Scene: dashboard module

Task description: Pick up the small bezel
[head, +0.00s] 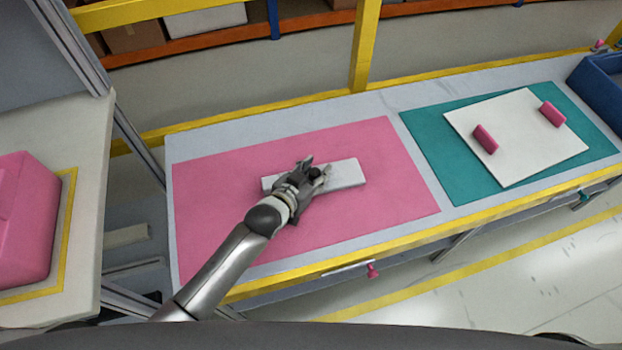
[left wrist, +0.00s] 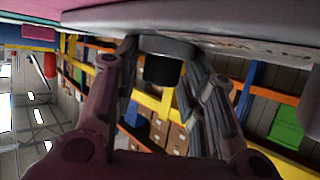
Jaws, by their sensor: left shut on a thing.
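The small bezel (head: 347,174) is a pale, elongated bar over the pink mat (head: 222,210) in the head view. My left gripper (head: 315,170) is over its middle and shut on it, hiding part of it. I cannot tell whether the bar touches the mat. In the left wrist view, the bezel's pale underside or edge (left wrist: 190,15) spans the top, with a dark round part (left wrist: 160,68) between the fingers of my left gripper (left wrist: 158,75). My right gripper is not in view.
A teal mat (head: 436,158) at right bears a white panel (head: 520,150) with two pink blocks (head: 485,139). A blue bin (head: 600,85) stands at the far right. A pink case (head: 25,220) sits on the left table. Yellow rails edge the bench.

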